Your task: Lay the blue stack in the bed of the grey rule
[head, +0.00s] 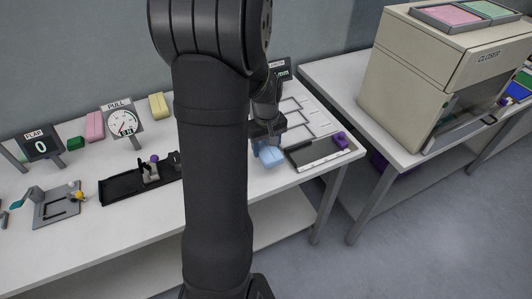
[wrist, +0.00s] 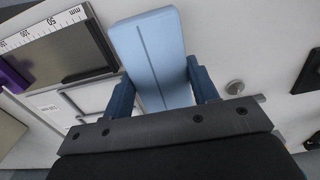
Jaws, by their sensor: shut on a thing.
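The blue stack (head: 269,154) is a pale blue block held in my gripper (head: 267,140), in the head view at the table's right part. In the wrist view the stack (wrist: 150,52) sits between the two dark blue fingers of my gripper (wrist: 160,90), with a seam line along its face. The grey rule (head: 320,151) lies right of the stack on the white table, with a dark bed, a white scale strip and a purple part at its right end. It also shows in the wrist view (wrist: 66,48) at upper left. The stack is beside the bed, apart from it.
A white table (head: 215,235) carries a black tray (head: 125,190), a dial marked PULL (head: 123,120) and a FLAP sign (head: 42,145). Pink (head: 95,126) and yellow (head: 158,106) blocks stand at the back. A beige CLOSER machine (head: 425,75) is on the right-hand table. My arm hides the middle.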

